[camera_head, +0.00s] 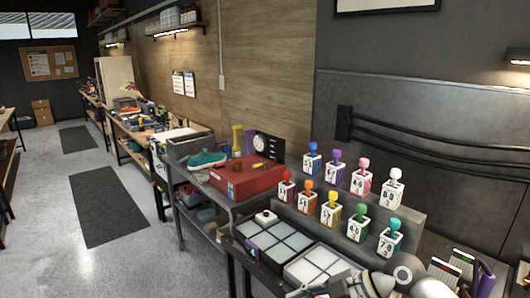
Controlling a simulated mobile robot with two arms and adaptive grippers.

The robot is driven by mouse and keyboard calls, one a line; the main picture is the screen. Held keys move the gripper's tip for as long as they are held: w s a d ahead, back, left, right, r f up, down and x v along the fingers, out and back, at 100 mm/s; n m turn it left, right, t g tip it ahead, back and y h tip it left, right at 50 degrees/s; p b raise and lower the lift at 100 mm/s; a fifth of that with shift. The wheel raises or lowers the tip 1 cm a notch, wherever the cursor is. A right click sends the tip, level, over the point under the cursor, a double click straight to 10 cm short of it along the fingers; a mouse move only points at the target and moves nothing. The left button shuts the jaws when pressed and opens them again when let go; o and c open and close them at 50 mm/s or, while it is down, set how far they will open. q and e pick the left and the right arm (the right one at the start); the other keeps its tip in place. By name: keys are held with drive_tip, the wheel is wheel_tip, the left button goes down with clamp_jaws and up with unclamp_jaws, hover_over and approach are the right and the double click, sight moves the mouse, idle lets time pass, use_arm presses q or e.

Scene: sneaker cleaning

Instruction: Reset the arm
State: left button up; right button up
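White rounded parts (375,284), probably links of my own arm, show at the bottom edge right of centre. A teal sneaker (207,159) with a pale sole sits on the workbench to the left of a red box (240,184). Small brown and yellow items lie on top of the red box. Neither gripper is seen touching the sneaker or the box.
Several numbered blocks with coloured knobs (361,182) stand on a stepped grey rack. A tray of pale square tiles (262,242) lies in front. Striped dark items (446,268) crowd the lower right. The floor aisle (150,160) at left is clear, with dark mats.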

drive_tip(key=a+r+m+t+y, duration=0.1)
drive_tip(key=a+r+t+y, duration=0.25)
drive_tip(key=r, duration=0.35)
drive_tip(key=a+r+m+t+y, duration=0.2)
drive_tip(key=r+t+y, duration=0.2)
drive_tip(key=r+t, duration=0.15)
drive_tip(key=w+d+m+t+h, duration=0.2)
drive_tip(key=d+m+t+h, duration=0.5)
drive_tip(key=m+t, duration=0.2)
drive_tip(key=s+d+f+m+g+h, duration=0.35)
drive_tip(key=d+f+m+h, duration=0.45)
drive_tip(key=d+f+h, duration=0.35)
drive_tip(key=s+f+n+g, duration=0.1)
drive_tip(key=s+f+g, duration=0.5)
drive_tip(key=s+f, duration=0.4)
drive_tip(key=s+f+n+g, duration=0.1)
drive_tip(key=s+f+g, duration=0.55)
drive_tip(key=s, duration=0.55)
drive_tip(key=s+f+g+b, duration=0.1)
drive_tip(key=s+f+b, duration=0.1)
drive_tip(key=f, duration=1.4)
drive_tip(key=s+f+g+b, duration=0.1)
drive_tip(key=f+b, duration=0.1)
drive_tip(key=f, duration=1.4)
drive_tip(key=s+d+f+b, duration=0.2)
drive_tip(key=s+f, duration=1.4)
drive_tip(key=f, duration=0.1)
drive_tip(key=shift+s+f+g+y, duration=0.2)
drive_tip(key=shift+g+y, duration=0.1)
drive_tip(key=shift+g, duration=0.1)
